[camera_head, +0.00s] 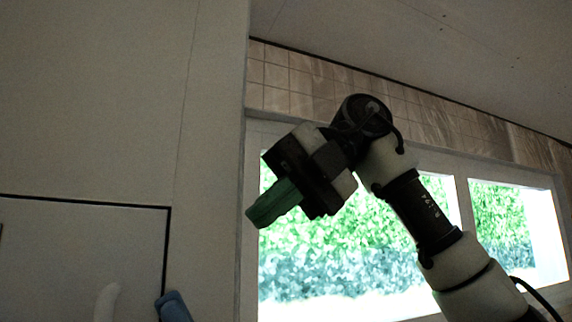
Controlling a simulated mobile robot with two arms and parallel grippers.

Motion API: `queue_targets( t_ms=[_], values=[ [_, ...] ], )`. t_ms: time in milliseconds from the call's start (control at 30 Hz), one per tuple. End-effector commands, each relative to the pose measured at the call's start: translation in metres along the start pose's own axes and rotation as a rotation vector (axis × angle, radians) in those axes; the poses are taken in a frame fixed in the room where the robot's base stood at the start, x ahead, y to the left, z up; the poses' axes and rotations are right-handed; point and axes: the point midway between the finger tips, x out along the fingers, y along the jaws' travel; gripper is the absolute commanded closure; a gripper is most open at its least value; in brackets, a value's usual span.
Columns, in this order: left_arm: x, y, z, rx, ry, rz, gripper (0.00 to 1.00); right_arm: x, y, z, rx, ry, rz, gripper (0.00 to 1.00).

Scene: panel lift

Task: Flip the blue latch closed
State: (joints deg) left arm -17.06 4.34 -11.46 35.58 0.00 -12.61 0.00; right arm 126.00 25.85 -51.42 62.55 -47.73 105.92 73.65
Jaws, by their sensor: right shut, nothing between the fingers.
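The blue latch (172,307) shows at the bottom edge of the view, at the lower right edge of a pale panel (80,245). Only its rounded upper end is in the frame; the rest is cut off, so I cannot tell whether it is open or closed. My right gripper (259,215) is raised in front of the window, up and to the right of the latch and apart from it. Its green fingers are shut with nothing between them, pointing down and left. My left gripper is not in view.
A white curved piece (107,302), perhaps a handle, shows left of the latch, partly cut off. A dark gap outlines the panel's top and right side. A pale wall (100,90) fills the left. A bright window (330,260) and tiled strip lie behind my right arm.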

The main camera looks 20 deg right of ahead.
Motion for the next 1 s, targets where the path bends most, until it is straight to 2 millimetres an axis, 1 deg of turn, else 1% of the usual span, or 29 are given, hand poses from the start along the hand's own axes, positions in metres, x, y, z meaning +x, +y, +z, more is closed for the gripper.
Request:
queue_targets(
  t_ms=[33,200,400,600,1000],
  values=[
    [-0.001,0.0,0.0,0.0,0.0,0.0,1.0,-0.008,0.007,-0.002,-0.003,-0.001,0.001,1.0],
    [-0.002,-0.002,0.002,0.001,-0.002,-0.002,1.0,-0.029,0.019,-0.001,-0.002,0.0,-0.001,1.0],
    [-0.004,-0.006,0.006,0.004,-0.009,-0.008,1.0,-0.044,0.027,-0.001,-0.002,0.0,-0.001,1.0],
    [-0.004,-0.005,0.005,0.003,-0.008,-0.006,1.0,-0.049,0.029,-0.001,-0.003,0.0,-0.001,1.0],
    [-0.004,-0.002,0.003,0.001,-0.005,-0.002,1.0,-0.049,0.029,-0.001,-0.002,0.0,-0.002,1.0]
  ],
)
